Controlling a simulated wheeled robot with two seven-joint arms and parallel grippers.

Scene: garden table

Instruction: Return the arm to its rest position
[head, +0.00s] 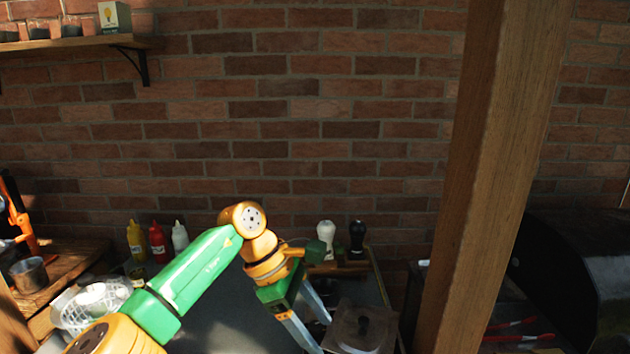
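My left arm, green and orange, comes in from the lower left and bends down at the wrist. My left gripper (322,334) is at the bottom centre over the counter, its two grey fingers spread apart and pointing down to the right. It looks open, with nothing visible held between the fingers; the lowest fingertip is close to the frame's bottom edge. My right arm and gripper are not in view.
A square lid-like piece (358,330) lies right beside the gripper. White (326,236) and black (357,238) shakers stand behind. Yellow, red (158,243) and white bottles and a white basket (92,306) are left. A wooden post (492,170) and dark grill (580,270) are right.

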